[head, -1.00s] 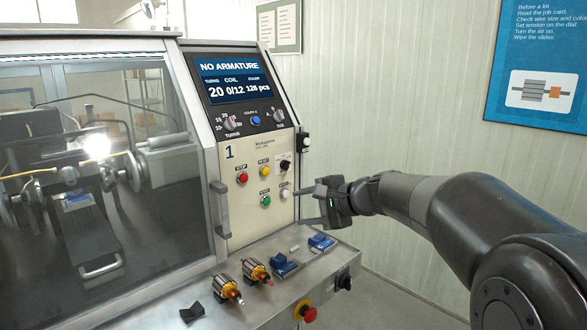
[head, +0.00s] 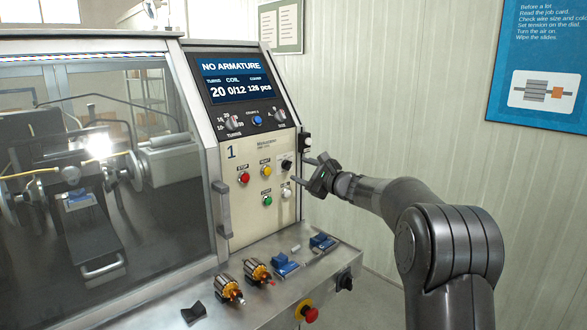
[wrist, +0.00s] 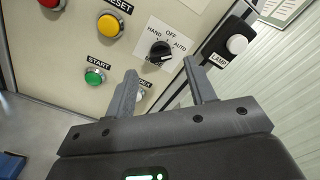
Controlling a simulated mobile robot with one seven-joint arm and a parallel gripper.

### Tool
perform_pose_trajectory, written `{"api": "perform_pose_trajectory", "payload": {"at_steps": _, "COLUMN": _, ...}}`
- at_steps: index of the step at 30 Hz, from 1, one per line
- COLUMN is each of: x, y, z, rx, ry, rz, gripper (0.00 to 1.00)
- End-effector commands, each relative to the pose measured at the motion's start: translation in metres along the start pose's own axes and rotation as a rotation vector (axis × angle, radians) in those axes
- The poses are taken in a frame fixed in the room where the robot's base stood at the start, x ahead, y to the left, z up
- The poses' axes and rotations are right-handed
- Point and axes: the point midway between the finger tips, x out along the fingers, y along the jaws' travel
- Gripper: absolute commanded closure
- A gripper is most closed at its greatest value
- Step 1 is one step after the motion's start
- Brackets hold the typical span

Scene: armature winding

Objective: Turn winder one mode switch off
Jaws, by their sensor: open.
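The mode switch (head: 287,164) is a black rotary knob on winder one's control panel (head: 238,208). In the wrist view, the knob (wrist: 160,53) sits under the labels HAND, OFF and AUTO. I cannot clearly tell which label its pointer faces. My gripper (head: 309,170) is open and empty, just right of the panel. In the wrist view, my gripper's fingertips (wrist: 161,68) are spread on either side below the knob, apart from it.
Near the switch are a yellow reset button (wrist: 110,25), a green start button (wrist: 95,75), a partly hidden index button (wrist: 140,95) and a lamp switch (wrist: 237,44). Below, the ledge (head: 215,290) holds two armatures (head: 229,289) and blue blocks (head: 285,266).

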Motion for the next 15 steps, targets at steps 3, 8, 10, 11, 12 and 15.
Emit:
{"api": "perform_pose_trajectory", "payload": {"at_steps": 3, "x": 0.022, "y": 0.001, "z": 0.0, "rx": -0.001, "ry": -0.002, "rz": 0.002, "gripper": 0.5}}
{"api": "perform_pose_trajectory", "payload": {"at_steps": 8, "x": 0.039, "y": 0.001, "z": 0.0, "rx": -0.001, "ry": -0.001, "rz": 0.002, "gripper": 0.5}}
{"api": "perform_pose_trajectory", "payload": {"at_steps": 10, "x": 0.043, "y": 0.0, "z": 0.0, "rx": -0.001, "ry": 0.0, "rz": 0.001, "gripper": 0.5}}
{"api": "perform_pose_trajectory", "payload": {"at_steps": 11, "x": 0.044, "y": 0.0, "z": 0.0, "rx": -0.001, "ry": 0.0, "rz": 0.001, "gripper": 0.5}}
{"api": "perform_pose_trajectory", "payload": {"at_steps": 12, "x": 0.045, "y": 0.0, "z": 0.0, "rx": -0.001, "ry": 0.0, "rz": 0.001, "gripper": 0.5}}
{"api": "perform_pose_trajectory", "payload": {"at_steps": 15, "x": 0.046, "y": 0.0, "z": 0.0, "rx": -0.001, "ry": 0.001, "rz": 0.0, "gripper": 0.5}}
